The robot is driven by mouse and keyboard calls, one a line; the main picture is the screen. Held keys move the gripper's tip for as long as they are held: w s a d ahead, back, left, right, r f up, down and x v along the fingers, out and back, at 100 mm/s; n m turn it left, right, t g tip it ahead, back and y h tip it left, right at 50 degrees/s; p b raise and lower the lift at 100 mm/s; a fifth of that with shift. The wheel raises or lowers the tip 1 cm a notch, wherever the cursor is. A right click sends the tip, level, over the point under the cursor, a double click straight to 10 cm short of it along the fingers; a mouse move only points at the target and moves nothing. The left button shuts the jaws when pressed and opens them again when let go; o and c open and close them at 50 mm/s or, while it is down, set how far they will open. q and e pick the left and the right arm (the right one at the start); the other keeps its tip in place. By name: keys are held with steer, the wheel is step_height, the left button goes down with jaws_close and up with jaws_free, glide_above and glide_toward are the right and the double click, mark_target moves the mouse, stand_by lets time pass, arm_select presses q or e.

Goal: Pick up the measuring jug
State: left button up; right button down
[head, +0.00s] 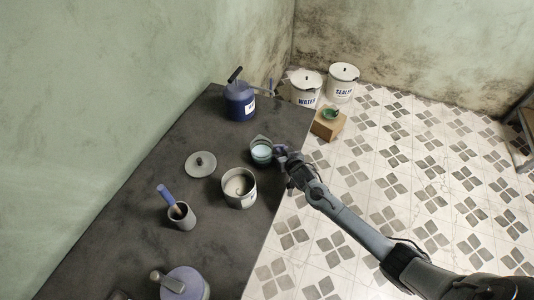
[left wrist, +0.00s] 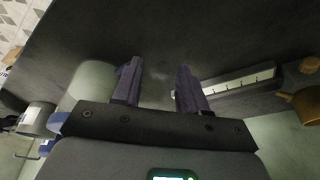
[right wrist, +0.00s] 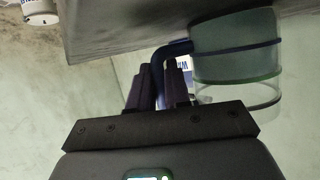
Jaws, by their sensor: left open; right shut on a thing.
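The measuring jug (head: 261,153), clear with pale blue-green contents, is near the right edge of the dark table. I cannot tell whether the jug touches the table. My left gripper (left wrist: 158,86) is open and empty in the left wrist view and is outside the head view.
White buckets (head: 306,88) stand on the floor behind.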

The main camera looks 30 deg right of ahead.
arm_select(q)
steer(key=shift+a, duration=0.1)
arm_select(e)
steer(key=shift+r, duration=0.3)
